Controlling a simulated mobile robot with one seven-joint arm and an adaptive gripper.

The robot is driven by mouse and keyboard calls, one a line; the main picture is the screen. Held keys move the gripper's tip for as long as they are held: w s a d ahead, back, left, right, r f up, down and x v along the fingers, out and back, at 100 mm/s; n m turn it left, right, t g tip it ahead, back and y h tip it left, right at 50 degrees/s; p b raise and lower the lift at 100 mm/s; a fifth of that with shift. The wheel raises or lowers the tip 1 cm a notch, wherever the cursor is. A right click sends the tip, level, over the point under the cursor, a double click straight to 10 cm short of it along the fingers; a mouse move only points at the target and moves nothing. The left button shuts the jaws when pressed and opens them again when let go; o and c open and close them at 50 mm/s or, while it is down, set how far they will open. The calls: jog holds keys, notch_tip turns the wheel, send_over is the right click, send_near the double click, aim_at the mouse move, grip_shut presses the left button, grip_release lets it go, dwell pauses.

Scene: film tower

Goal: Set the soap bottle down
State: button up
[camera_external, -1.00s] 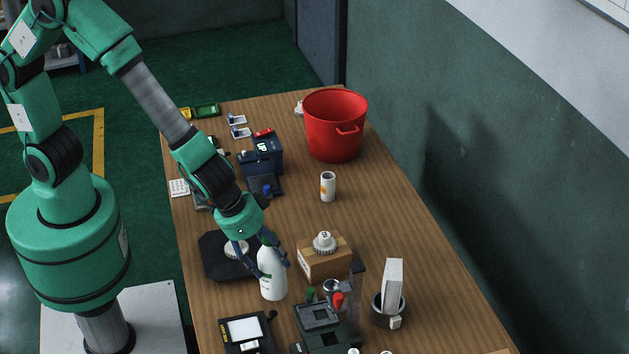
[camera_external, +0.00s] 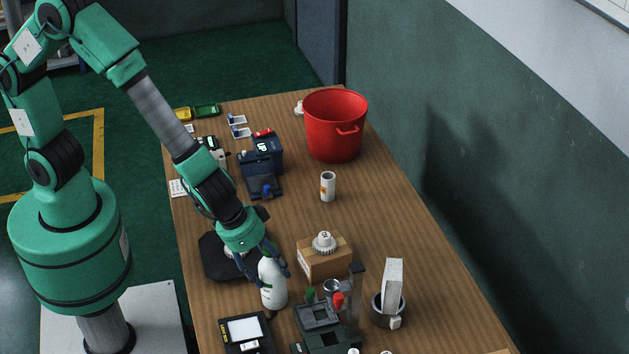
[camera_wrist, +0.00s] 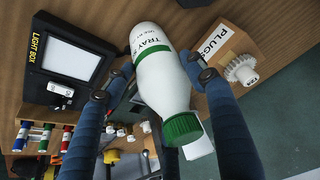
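The soap bottle (camera_external: 273,286) is white with a green cap. The bottle is near upright at the near part of the wooden table (camera_external: 400,230). I cannot tell whether its base touches the table.
A light box (camera_external: 246,332) lies in front-left, and a dark grey device (camera_external: 322,325) in front-right. A black tray (camera_external: 211,258) is behind-left. A dark cup (camera_external: 389,312) stands farther right.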

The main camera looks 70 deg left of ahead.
jog(key=o, duration=0.4)
jog(key=shift+r, duration=0.15)
jog(key=shift+r+p, duration=0.3)
jog(key=p+v, duration=0.2)
jog(key=v, duration=0.9)
jog(key=shift+s+r, duration=0.15)
jog(key=shift+s, duration=0.05)
